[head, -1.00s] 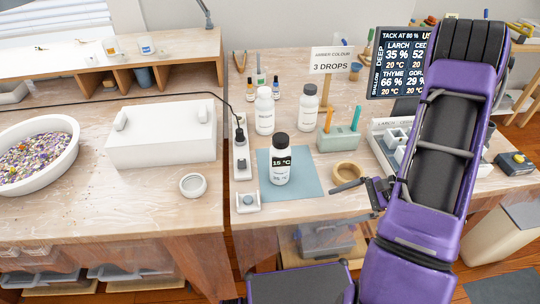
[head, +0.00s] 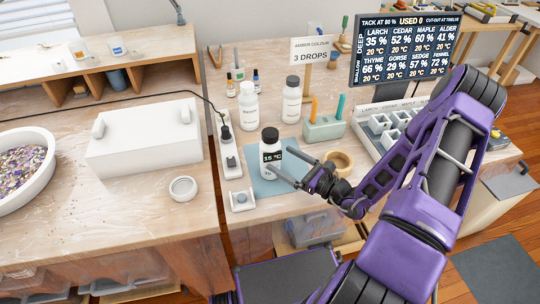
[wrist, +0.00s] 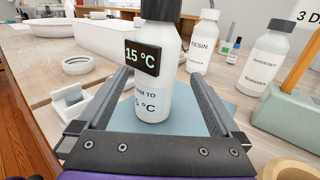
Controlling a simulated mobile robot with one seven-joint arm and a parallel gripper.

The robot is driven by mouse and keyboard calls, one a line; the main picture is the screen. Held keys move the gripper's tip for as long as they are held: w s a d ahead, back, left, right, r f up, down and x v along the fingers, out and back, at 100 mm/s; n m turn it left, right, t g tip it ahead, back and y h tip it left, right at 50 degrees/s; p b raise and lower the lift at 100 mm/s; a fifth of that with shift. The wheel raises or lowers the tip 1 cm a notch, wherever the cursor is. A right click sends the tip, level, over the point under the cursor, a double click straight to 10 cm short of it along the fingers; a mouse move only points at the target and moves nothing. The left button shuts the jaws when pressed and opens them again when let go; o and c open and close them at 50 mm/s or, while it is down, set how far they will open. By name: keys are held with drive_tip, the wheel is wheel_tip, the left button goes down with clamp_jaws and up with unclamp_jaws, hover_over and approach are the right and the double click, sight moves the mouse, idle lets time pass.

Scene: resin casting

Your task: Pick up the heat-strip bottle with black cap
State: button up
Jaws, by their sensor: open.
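The heat-strip bottle (head: 271,157) is white with a black cap and a black strip reading 15 °C. It stands upright on a blue-grey mat (head: 262,188). My gripper (head: 279,158) is open and low over the mat, reaching in from the right. In the wrist view, the bottle (wrist: 153,105) stands between the two open fingers (wrist: 160,73), and its cap is cut off by the top edge. I see no clear contact; whether the fingertips reach fully past the bottle is hard to tell.
Behind stand a resin bottle (head: 249,106) and a hardener bottle (head: 291,100). A green block (head: 324,129) with sticks and a tape ring (head: 341,162) are close on the right. A small white device (head: 241,199) and a power strip (head: 229,156) lie left.

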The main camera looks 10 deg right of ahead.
sight(262, 150)
drive_tip(key=x, duration=0.7)
drive_tip(key=shift+s+a+f, duration=0.15)
drive_tip(key=shift+a+f, duration=0.1)
drive_tip(key=shift+a, duration=0.05)
drive_tip(key=shift+w+a, duration=0.3)
drive_tip(key=shift+w, duration=0.15)
clamp_jaws()
